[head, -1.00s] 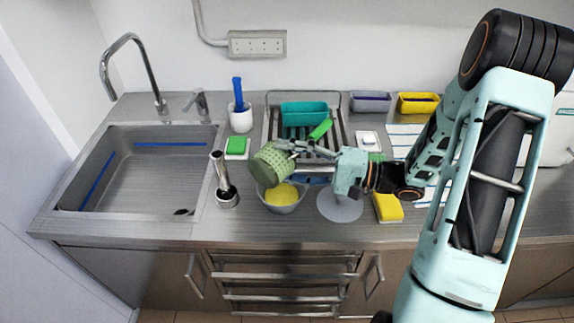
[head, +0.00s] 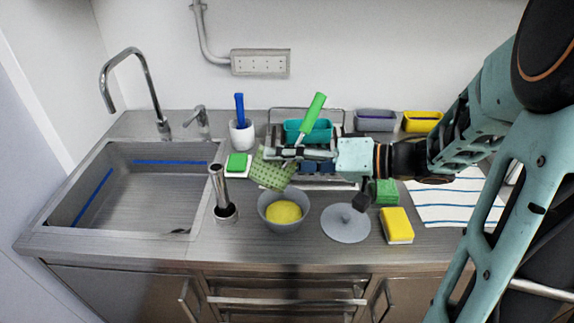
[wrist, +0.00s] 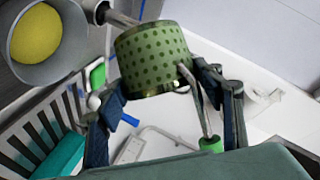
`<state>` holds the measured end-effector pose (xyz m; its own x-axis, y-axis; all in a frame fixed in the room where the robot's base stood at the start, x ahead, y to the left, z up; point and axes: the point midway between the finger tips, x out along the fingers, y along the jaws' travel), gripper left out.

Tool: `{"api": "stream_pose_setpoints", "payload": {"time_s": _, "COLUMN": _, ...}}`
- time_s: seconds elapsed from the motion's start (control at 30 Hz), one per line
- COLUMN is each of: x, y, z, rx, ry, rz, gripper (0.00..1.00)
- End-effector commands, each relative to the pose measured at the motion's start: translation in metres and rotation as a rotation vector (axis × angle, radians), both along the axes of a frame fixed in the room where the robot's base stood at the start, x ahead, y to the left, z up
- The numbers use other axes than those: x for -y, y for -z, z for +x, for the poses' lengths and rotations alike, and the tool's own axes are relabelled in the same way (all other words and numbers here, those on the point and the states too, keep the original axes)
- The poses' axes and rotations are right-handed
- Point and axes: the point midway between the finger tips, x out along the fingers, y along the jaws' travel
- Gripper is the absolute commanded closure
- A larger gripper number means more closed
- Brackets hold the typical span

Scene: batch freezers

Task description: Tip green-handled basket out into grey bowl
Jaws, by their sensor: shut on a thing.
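The green-handled basket (head: 270,172) is a pale green perforated cup with a thin metal stem and a bright green handle pointing up and right. My gripper (head: 283,153) is shut on it and holds it tilted in the air, behind and above the grey bowl. In the wrist view the basket (wrist: 155,60) sits between the two fingers (wrist: 158,90); its inside is hidden. The grey bowl (head: 266,213) stands upright on the counter with a yellow mass in it. The bowl also shows at the upper left of the wrist view (wrist: 75,62).
A grey lid (head: 335,228) lies right of the bowl, with a yellow sponge (head: 397,225) beyond it. A metal cylinder on a base (head: 220,190) stands left of the bowl. A rack with a teal tub (head: 295,130) is behind. The sink (head: 140,190) is at left.

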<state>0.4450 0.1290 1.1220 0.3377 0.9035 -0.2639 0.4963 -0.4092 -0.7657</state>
Motion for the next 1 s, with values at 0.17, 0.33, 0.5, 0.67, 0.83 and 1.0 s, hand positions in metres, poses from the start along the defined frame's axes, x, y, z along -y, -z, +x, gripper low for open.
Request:
{"api": "stream_pose_setpoints", "payload": {"time_s": 0.17, "x": -0.0019, "y": -0.0165, "z": -0.0022, "rx": 0.179, "ry": -0.002, "rz": -0.137, "gripper": 0.68}}
{"api": "stream_pose_setpoints", "payload": {"time_s": 0.33, "x": -0.0022, "y": -0.0164, "z": -0.0025, "rx": 0.353, "ry": -0.001, "rz": -0.269, "gripper": 0.68}}
{"api": "stream_pose_setpoints", "payload": {"time_s": 0.5, "x": -0.0017, "y": -0.0150, "z": -0.0019, "rx": 0.509, "ry": -0.001, "rz": -0.388, "gripper": 0.68}}
{"api": "stream_pose_setpoints", "payload": {"time_s": 0.67, "x": -0.0012, "y": -0.0147, "z": -0.0013, "rx": 0.608, "ry": 0.000, "rz": -0.463, "gripper": 0.68}}
{"api": "stream_pose_setpoints", "payload": {"time_s": 0.83, "x": -0.0008, "y": -0.0160, "z": -0.0009, "rx": 0.650, "ry": 0.000, "rz": -0.496, "gripper": 0.68}}
{"api": "stream_pose_setpoints", "payload": {"time_s": 1.0, "x": -0.0007, "y": -0.0167, "z": -0.0006, "rx": 0.655, "ry": 0.000, "rz": -0.499, "gripper": 0.68}}
